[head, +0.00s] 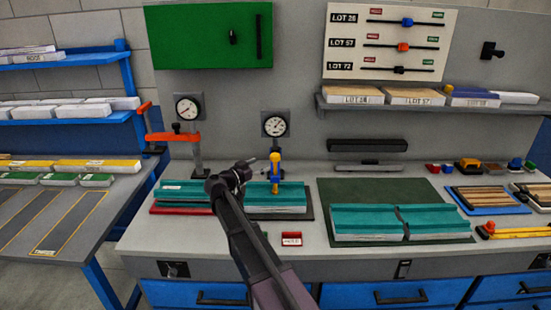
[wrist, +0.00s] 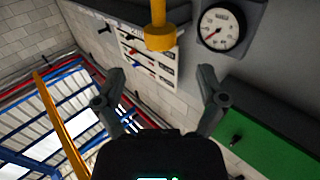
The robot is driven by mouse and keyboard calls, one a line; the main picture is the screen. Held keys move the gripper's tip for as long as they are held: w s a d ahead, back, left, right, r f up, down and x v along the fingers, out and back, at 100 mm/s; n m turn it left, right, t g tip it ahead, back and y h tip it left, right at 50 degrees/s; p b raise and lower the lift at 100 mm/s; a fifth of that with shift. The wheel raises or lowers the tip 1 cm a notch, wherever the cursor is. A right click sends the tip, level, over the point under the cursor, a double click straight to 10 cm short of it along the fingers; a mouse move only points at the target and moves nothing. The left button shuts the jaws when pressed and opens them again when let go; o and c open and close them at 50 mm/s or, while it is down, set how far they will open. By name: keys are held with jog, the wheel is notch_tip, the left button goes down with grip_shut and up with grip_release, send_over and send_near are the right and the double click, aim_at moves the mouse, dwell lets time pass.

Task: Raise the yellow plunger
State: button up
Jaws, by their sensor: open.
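The yellow plunger (head: 275,168) stands upright under the right-hand round gauge (head: 275,124), over a teal panel (head: 290,196) on the bench. In the wrist view the yellow plunger (wrist: 158,32) hangs in from the top edge, with a wider collar at its end. My gripper (head: 250,172) is just left of the plunger in the head view. In the wrist view my gripper (wrist: 161,74) has its two fingers spread with nothing between them. The plunger's end lies ahead of the gap, apart from the fingertips. My arm hides part of the panels.
A red clamp (head: 173,137) and a second gauge (head: 188,107) stand to the left. A small red block (head: 291,239) lies in front. Another teal panel (head: 365,219) lies on a green mat (head: 375,190) to the right.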

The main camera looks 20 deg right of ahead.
aim_at(271, 159)
jog(key=x, duration=0.7)
jog(key=shift+w+d, duration=0.2)
jog(key=shift+d, duration=0.1)
jog(key=shift+c, duration=0.2)
